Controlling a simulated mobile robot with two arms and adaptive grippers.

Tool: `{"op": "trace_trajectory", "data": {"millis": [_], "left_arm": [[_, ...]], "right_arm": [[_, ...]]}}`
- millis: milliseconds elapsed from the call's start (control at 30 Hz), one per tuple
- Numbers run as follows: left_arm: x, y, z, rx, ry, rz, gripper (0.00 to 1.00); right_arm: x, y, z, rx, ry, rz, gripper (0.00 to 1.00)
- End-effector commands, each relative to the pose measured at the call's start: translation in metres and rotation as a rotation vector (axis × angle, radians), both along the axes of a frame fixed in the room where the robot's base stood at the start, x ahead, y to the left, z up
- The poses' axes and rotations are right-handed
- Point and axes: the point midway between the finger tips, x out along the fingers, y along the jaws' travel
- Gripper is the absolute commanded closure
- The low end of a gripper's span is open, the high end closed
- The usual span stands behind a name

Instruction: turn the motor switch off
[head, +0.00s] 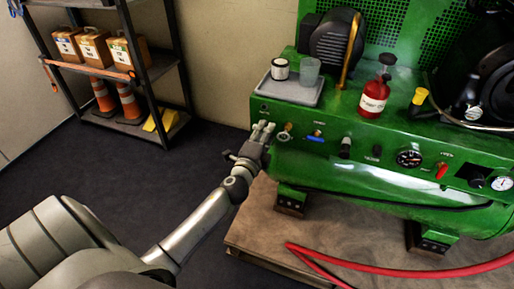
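The green machine (330,175) carries a row of controls along its front panel. From left to right these include a brass fitting (285,133), a blue lever (315,138), black knobs (345,148) and a red control (441,171). I cannot read which one is the motor switch or its position. My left gripper (263,127) is at the panel's left end, fingers pointing up, just left of the brass fitting. It covers part of the panel there. Its fingertips are small, so I cannot tell whether they are open, shut or touching anything. My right gripper is out of view.
A grey tray (291,92) with a cup and a jar sits on the machine, beside a red bottle (374,98). A red hose (400,272) crosses below. A shelf (147,88) with boxes and cones stands left; floor between is clear.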

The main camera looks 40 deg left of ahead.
Motion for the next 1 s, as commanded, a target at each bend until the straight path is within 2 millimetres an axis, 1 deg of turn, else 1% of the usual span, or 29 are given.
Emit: {"op": "trace_trajectory", "data": {"millis": [33,300,400,500,700,1000], "left_arm": [[-0.010,-0.002,-0.001,-0.002,0.003,0.000,0.67],[-0.060,-0.015,-0.002,-0.003,0.003,0.000,0.67],[-0.075,-0.018,-0.001,-0.001,0.003,0.001,0.67],[-0.086,-0.021,-0.001,-0.003,0.002,0.000,0.67],[-0.096,-0.023,0.000,0.000,0.001,0.000,0.67],[-0.096,-0.023,0.000,0.000,0.001,0.000,0.67]], "right_arm": [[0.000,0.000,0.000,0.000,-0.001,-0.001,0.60],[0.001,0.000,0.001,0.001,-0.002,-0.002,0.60],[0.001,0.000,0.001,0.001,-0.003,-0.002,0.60],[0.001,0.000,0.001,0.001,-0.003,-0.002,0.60],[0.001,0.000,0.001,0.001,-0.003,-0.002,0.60],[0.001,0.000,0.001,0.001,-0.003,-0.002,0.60]]}}
